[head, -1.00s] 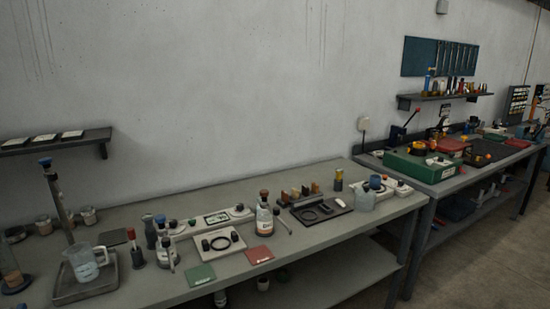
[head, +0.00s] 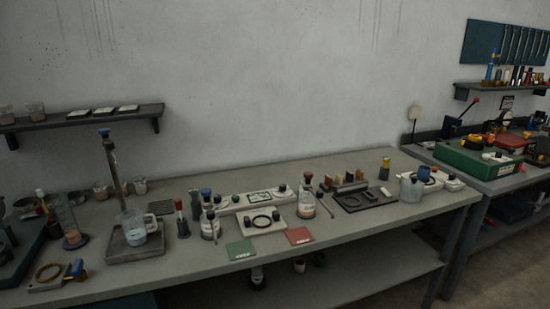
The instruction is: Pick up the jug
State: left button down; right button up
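A clear jug (head: 138,231) with a handle on its right side stands upright on a grey square tray (head: 122,254) at the left part of the long workbench (head: 200,263). It seems to hold some pale liquid. A tall dark rod with a blue top (head: 113,168) rises right behind the jug and partly overlaps it. Neither of my grippers shows in the head view.
A glass cylinder (head: 68,222) stands to the left. A wall shelf (head: 80,118) hangs above. Bare bench lies in front of the tray.

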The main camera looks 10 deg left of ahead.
aim_at(132, 221)
jog(key=u, duration=1.25)
